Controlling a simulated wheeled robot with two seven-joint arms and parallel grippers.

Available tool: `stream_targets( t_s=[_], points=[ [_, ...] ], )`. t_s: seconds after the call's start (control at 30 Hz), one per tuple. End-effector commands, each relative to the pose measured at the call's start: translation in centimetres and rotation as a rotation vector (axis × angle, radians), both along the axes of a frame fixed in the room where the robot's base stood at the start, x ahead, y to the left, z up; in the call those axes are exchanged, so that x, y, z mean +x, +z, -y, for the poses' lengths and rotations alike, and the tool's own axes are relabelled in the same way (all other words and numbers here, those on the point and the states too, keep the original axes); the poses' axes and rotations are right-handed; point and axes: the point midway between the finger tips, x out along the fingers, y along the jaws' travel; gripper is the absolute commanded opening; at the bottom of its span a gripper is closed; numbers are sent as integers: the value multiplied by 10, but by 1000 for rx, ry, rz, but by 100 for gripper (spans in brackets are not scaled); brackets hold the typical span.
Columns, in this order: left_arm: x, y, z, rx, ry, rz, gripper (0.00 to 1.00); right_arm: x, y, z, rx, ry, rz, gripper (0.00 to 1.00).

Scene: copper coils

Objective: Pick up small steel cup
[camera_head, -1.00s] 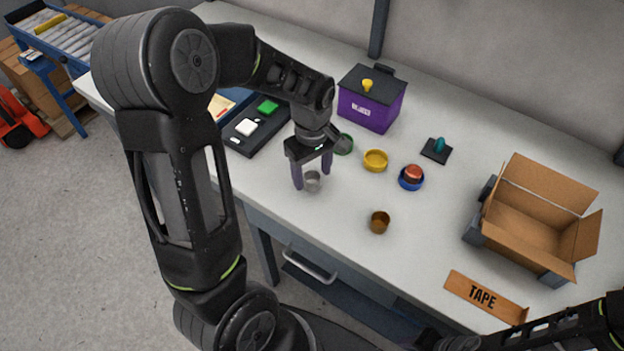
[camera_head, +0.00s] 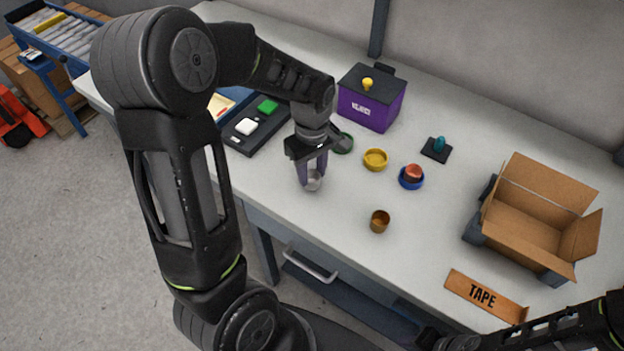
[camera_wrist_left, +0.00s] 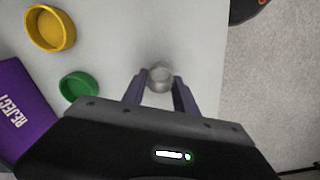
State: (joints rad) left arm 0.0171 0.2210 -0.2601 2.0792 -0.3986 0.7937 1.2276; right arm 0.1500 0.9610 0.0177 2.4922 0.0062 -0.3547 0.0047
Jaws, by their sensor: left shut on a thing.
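The small steel cup (camera_head: 313,184) is a grey metal cup near the front edge of the white table, in the head view. My left gripper (camera_head: 312,178) points down at it, with its two purple fingers shut on the cup's sides. In the left wrist view the cup (camera_wrist_left: 160,77) shows between the fingertips of my left gripper (camera_wrist_left: 160,88). The cup appears upright and at the table surface; its lower part is partly hidden by the fingers. My right gripper is not seen; only part of my right arm shows at the lower right.
A green ring dish (camera_head: 344,143), a yellow dish (camera_head: 375,160), a blue dish (camera_head: 411,183) holding a red item and a copper cup (camera_head: 380,221) stand to the right. A purple reject box (camera_head: 368,112) is behind. An open cardboard box (camera_head: 530,222) stands right.

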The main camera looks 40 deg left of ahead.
Motion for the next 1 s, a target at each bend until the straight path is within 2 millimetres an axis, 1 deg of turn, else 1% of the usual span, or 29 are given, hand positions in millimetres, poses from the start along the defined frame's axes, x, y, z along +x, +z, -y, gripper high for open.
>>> stream_targets(
  t_s=[0.03,0.2,0.47,0.57,0.67,0.77,1.0],
  points=[
    [0,0,0,0,0,0,12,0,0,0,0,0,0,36],
    [0,0,0,0,0,0,0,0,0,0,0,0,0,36],
    [0,0,0,0,0,0,0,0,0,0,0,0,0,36],
    [1,5,0,0,0,2,0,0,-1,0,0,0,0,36],
    [1,15,0,0,0,3,0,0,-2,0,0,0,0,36],
    [2,31,0,0,-1,6,0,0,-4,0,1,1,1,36],
    [1,78,0,0,-1,6,0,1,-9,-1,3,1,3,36]
  ],
)
